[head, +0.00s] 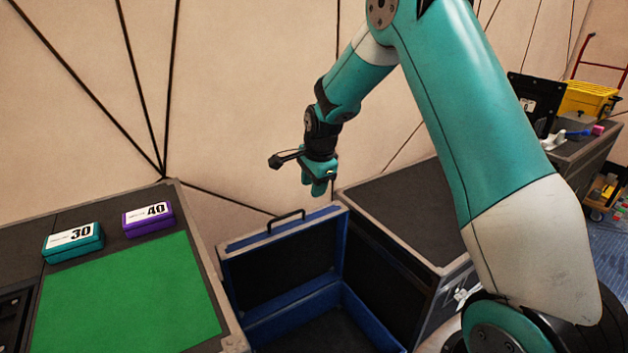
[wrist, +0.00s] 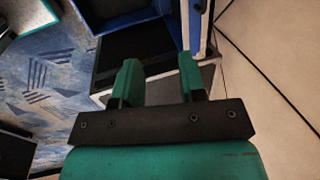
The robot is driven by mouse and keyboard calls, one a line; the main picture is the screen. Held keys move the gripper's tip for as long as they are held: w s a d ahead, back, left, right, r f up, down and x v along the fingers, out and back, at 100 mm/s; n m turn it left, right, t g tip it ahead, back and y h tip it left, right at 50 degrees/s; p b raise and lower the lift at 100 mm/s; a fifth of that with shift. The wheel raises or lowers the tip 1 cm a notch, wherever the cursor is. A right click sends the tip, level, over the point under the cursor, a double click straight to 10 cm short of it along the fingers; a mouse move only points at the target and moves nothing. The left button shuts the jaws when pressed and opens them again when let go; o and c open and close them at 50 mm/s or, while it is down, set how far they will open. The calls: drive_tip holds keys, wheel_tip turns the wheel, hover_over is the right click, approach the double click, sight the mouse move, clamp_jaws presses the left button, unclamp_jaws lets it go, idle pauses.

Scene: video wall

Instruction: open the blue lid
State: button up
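The blue lid (head: 275,262) belongs to a blue-edged case and stands raised, roughly upright, at the back of it, with a black handle (head: 286,220) on its top edge. The case (head: 372,322) is open and its dark inside shows. My gripper (head: 317,188) hangs above and a little right of the handle, apart from the lid. In the wrist view my gripper (wrist: 159,65) has its two teal fingers apart with nothing held between them. The lid's blue edge (wrist: 205,30) shows there beyond the right finger.
A dark crate (head: 410,205) stands right of the case. At left, a crate top carries a green mat (head: 130,295), a teal box (head: 72,242) marked 30 and a purple box (head: 148,218) marked 40. The panelled wall is close behind the lid.

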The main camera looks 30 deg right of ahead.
drive_tip(key=shift+s+r, duration=0.1)
drive_tip(key=shift+r, duration=0.3)
